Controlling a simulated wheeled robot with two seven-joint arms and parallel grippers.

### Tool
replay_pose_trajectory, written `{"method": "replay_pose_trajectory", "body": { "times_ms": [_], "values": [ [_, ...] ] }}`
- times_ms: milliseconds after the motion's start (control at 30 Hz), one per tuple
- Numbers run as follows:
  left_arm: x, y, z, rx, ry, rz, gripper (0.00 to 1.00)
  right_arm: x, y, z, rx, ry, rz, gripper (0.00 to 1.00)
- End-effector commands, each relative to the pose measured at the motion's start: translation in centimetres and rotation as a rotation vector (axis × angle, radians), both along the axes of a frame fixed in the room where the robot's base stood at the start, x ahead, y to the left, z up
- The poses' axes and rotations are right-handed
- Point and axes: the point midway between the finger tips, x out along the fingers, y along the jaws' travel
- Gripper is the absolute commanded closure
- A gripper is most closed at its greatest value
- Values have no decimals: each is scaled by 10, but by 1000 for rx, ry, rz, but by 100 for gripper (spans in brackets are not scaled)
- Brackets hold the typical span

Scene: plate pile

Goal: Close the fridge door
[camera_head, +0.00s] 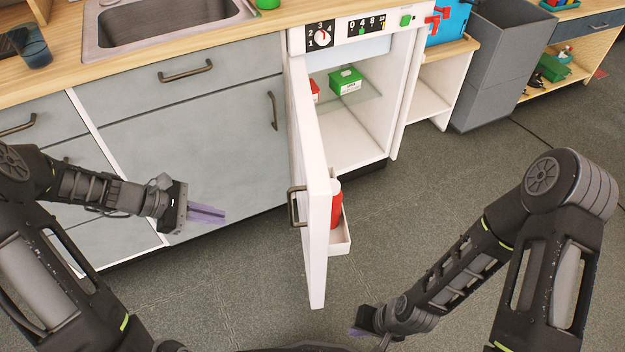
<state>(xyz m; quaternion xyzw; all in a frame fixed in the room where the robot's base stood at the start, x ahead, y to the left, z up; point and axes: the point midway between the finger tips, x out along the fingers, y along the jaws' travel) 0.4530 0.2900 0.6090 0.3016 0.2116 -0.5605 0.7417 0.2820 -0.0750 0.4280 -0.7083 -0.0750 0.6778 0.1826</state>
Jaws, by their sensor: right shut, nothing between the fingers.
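The white fridge door (316,240) stands wide open, swung out toward me, with its dark handle (297,206) on the left face. The fridge (362,140) is open behind it, with a green box (346,80) and a partly hidden red item on a glass shelf. A red bottle (336,210) stands in the door's bin (341,240). My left gripper (208,214) is left of the door, apart from it, in front of the grey cabinets; its purple fingers look close together. My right gripper (360,332) is low, right of the door's bottom end, shut and empty.
Grey cabinets with a wooden counter and sink (165,25) are on the left. A grey bin (495,65) and a white shelf unit (432,95) stand right of the fridge. The floor (440,180) right of the door is clear apart from my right arm.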

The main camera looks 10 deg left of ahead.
Motion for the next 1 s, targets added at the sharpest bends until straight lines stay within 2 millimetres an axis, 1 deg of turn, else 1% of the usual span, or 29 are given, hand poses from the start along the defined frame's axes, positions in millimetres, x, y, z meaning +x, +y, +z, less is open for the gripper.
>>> {"method": "replay_pose_trajectory", "body": {
  "times_ms": [33,100,200,300,633,767,867,1000],
  "values": [
    [7,-5,25,-101,5,22,99,-2,1,-1,1,3,3,100],
    [10,-18,55,-243,26,30,100,-3,1,-3,2,5,5,100],
    [7,-30,85,-385,60,22,100,-3,1,-2,3,6,8,100],
    [1,-38,98,-453,94,9,100,-3,1,-2,3,6,8,100],
    [0,-39,98,-461,109,9,100,-3,1,-2,2,5,8,100],
    [0,-43,97,-460,109,8,100,-3,1,-3,2,5,8,100],
    [2,-50,94,-460,109,7,100,-3,1,-4,2,5,8,100],
    [6,-66,88,-461,111,8,100,-3,1,-6,2,5,8,100]
  ]
}}
